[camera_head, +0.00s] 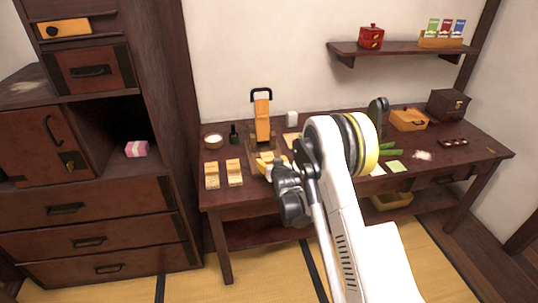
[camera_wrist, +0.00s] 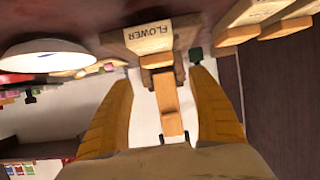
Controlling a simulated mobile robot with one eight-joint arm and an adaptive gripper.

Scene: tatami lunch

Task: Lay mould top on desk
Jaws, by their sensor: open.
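A light wooden block marked FLOWER (camera_wrist: 150,38) shows at the top of the wrist view, beside a wooden stand with an orange-brown upright (camera_head: 262,120) and black handle. Which piece is the mould top I cannot tell for sure. Two pale labelled wooden blocks (camera_head: 211,176) (camera_head: 234,172) lie on the desk (camera_head: 465,160) left of my gripper. My gripper (camera_wrist: 161,82) is open, with yellow fingers apart and nothing visibly held between them. In the head view my arm hides part of the desk and the gripper's surroundings.
A small bowl (camera_head: 213,140) and dark bottle (camera_head: 234,134) stand at the back left. Green sticks (camera_head: 391,152), an orange box (camera_head: 408,119) and a dark chest (camera_head: 448,105) are to the right. A cabinet (camera_head: 100,210) stands left, and a shelf (camera_head: 400,49) hangs above.

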